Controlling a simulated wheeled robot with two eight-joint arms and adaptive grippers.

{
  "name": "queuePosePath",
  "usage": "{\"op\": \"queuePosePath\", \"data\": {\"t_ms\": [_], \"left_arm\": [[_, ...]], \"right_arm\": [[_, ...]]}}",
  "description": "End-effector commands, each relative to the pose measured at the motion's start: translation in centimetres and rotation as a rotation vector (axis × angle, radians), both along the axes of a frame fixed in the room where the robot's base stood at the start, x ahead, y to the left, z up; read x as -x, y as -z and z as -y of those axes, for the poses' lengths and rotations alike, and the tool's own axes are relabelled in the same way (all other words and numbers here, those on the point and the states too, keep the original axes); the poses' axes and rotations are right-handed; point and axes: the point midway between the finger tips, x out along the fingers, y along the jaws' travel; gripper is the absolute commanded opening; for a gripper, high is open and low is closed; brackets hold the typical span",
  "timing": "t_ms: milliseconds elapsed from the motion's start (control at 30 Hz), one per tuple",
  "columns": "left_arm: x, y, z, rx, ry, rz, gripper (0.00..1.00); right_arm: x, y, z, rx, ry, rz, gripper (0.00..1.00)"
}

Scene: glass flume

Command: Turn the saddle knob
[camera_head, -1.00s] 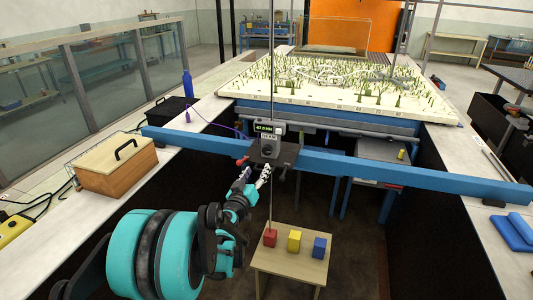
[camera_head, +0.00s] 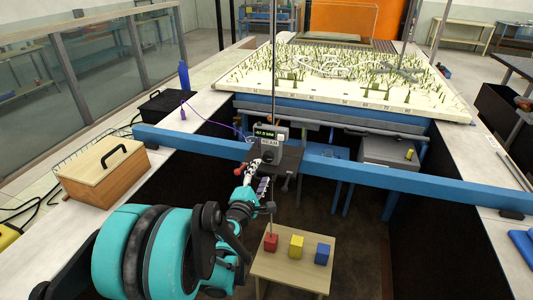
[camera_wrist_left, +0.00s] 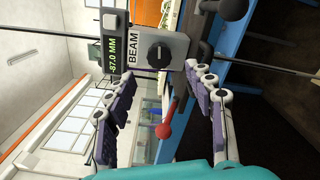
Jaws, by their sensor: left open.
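The saddle on the blue beam carries a grey box marked BEAM with a lit green display (camera_head: 265,133). In the left wrist view the display (camera_wrist_left: 117,48) reads -87.0 MM. The saddle knob (camera_wrist_left: 158,52) is a round black knob with a white mark on the box face; in the head view the knob (camera_head: 270,156) is small. My left gripper (camera_head: 260,174) is just in front of the saddle. In the left wrist view the left gripper (camera_wrist_left: 160,75) is open, its purple-padded fingers apart on either side of the knob, with nothing held. My right gripper is not in view.
A red-ended lever (camera_wrist_left: 163,131) shows between my fingers. The blue beam (camera_head: 400,178) crosses the flume. A small table (camera_head: 292,270) below bears red, yellow and blue cubes. A wooden box (camera_head: 104,175) stands on the left ledge.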

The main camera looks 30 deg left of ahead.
Motion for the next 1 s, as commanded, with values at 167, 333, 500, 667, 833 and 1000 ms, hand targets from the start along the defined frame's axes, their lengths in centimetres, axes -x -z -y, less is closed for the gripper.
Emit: {"op": "queuePosePath", "data": {"t_ms": [167, 333, 500, 667, 833, 1000], "left_arm": [[-1.1, 0.1, -0.2, 0.036, 0.0, 0.009, 0.54], [-4.0, 0.2, -0.9, 0.033, 0.0, 0.008, 0.54], [-6.3, 0.2, -1.4, 0.032, 0.001, 0.008, 0.54], [-7.4, 0.1, -1.7, 0.032, 0.0, 0.008, 0.54], [-7.5, 0.0, -1.8, 0.032, -0.001, 0.007, 0.54], [-7.5, 0.0, -1.8, 0.031, -0.001, 0.007, 0.33]], "right_arm": [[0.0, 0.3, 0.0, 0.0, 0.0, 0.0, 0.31], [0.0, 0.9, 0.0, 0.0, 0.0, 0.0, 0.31], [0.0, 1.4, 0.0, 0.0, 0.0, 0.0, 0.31], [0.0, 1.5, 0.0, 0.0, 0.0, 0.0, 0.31], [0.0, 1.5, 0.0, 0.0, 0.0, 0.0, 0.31], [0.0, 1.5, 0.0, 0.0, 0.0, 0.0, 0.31]]}}
